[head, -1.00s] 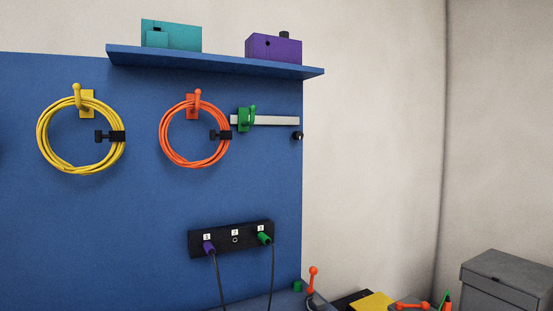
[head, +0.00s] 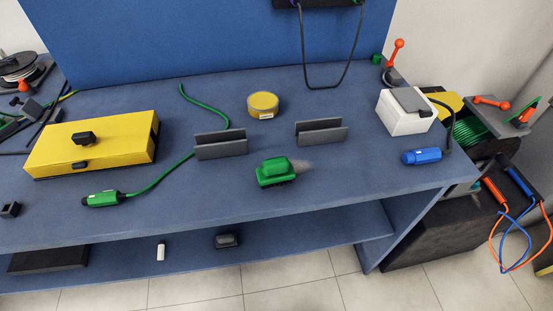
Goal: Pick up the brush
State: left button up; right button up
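A green block-like thing with a rounded raised grip on top and a dark underside (head: 274,173) lies on the blue workbench (head: 330,185), near the middle of its front part. It looks like the brush. A blurred greyish patch shows on the bench at its right end; I cannot tell whether that is part of it. Neither of my grippers shows in the head view.
Two grey slotted holders (head: 220,146) (head: 321,132) and a yellow round tin (head: 264,104) stand behind it. A yellow case (head: 95,143) and a green cable tool (head: 103,199) lie left. A white box (head: 405,115) and a blue tool (head: 421,157) lie right. Bench around the brush is clear.

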aim_at(278, 169)
jog(key=k+j+u, duration=0.45)
jog(key=u, duration=0.25)
jog(key=j, duration=0.1)
